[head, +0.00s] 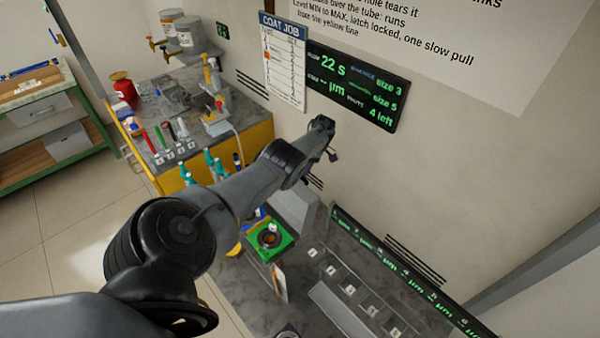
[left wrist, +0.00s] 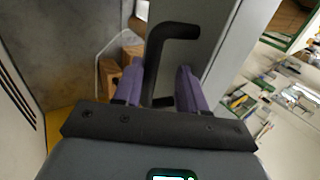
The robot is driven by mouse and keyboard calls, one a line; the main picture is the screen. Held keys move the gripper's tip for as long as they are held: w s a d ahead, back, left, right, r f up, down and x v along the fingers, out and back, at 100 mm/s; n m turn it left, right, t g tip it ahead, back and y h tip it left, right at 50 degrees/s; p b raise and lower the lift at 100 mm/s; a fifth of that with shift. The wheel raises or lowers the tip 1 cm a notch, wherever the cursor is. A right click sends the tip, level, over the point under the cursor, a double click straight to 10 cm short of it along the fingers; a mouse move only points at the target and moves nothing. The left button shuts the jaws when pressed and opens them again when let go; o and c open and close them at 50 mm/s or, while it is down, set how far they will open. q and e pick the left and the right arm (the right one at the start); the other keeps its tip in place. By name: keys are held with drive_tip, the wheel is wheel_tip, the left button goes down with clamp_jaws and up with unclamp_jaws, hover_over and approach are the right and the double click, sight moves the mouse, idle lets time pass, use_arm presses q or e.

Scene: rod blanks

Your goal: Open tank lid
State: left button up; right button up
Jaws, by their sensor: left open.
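My left arm crosses the head view, and its gripper end (head: 322,135) is small and dark against the wall. In the left wrist view my left gripper (left wrist: 158,88) is open, with two purple fingers spread apart. A black bent handle (left wrist: 172,36) runs down between the fingers, without visible clamping. Behind it is a flat grey panel (left wrist: 222,40), which looks like part of the tank or its lid; I cannot tell which. In the head view a light grey box-like part (head: 295,207) shows below the forearm, partly hidden. My right gripper is not in view.
A green square fixture (head: 268,240) sits on the dark counter below my arm. A yellow-sided bench (head: 258,140) with bottles and tools stands behind. A black display (head: 355,88) hangs on the wall.

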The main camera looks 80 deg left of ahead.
use_arm(q)
drive_tip(key=b+v, duration=0.5)
drive_tip(key=v, duration=0.2)
drive_tip(key=shift+r, duration=0.25)
drive_tip(key=shift+w, duration=0.1)
